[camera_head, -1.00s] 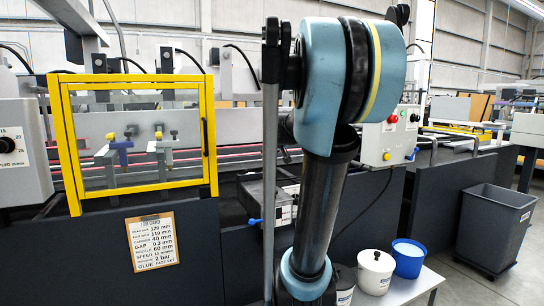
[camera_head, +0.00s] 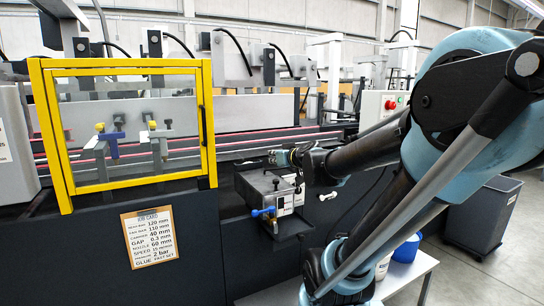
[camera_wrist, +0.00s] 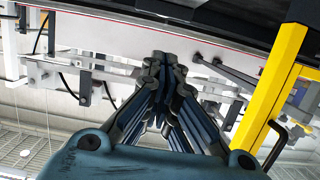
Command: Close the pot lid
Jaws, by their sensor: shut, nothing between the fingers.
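A grey metal box that looks like the glue pot (camera_head: 262,192) is mounted low on the front of the machine, with a blue-handled tap at its front. I cannot clearly tell its lid from the rest of its top, nor whether the lid is open. My gripper (camera_head: 280,157) is just above and behind the box in the head view, partly hidden by my own arm. In the wrist view my gripper (camera_wrist: 163,62) has its fingers together with nothing between them. The pot does not show clearly in the wrist view.
A yellow-framed guard (camera_head: 137,190) stands left of the box; its yellow post also shows in the wrist view (camera_wrist: 272,85). A job card (camera_head: 151,237) is on the dark panel. A blue tub (camera_head: 406,250) stands on a low table, and a grey bin (camera_head: 482,218) is at right.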

